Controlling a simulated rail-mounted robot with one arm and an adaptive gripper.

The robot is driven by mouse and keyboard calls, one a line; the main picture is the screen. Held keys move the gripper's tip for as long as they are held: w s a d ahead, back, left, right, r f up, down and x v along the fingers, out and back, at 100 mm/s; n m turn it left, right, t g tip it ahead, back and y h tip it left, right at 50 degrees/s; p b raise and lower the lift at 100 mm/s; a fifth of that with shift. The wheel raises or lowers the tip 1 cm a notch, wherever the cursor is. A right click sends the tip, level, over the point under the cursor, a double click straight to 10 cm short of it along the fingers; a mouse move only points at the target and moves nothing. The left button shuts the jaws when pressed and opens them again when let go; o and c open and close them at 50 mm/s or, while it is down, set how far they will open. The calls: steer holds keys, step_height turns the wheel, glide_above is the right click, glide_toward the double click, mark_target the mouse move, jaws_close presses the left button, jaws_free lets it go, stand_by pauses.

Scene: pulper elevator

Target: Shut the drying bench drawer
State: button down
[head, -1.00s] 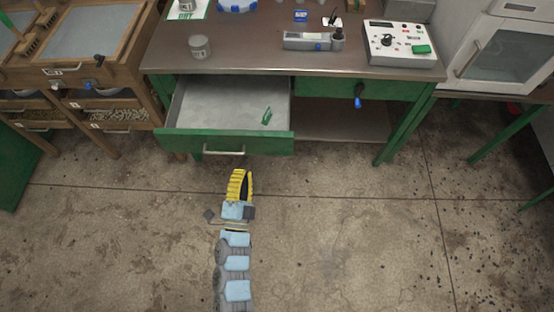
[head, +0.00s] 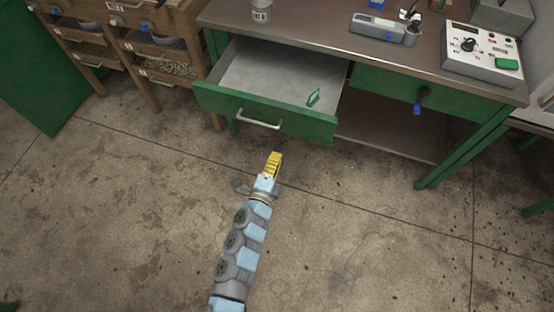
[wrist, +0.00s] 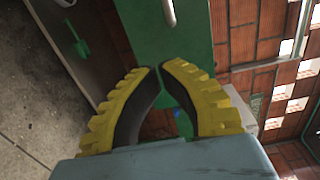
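The drying bench drawer (head: 265,112) stands pulled out on the left of the bench in the head view. It has a green front, a pale handle (head: 258,119) and a grey inside, where a small green item (head: 313,97) lies. In the wrist view, the green drawer front (wrist: 190,45) and its handle (wrist: 168,12) show beyond my fingertips. My gripper (head: 276,156) points at the drawer front from the floor side, apart from it in the head view. Its yellow ridged fingers (wrist: 161,67) are brought together with only a thin gap at the tips, and hold nothing.
The bench top (head: 315,30) carries a small container (head: 261,11), a grey device (head: 384,29) and a control box (head: 482,50). A blue-handled part (head: 419,103) sticks out right of the drawer. Wooden racks (head: 160,60) stand at left. The concrete floor before the drawer is clear.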

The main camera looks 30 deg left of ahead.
mark_target(289, 126)
steer(key=b+x, duration=0.2)
steer(key=x, duration=0.9)
steer(key=shift+d, duration=0.1)
steer(key=shift+w, duration=0.1)
steer(key=shift+w, duration=0.1)
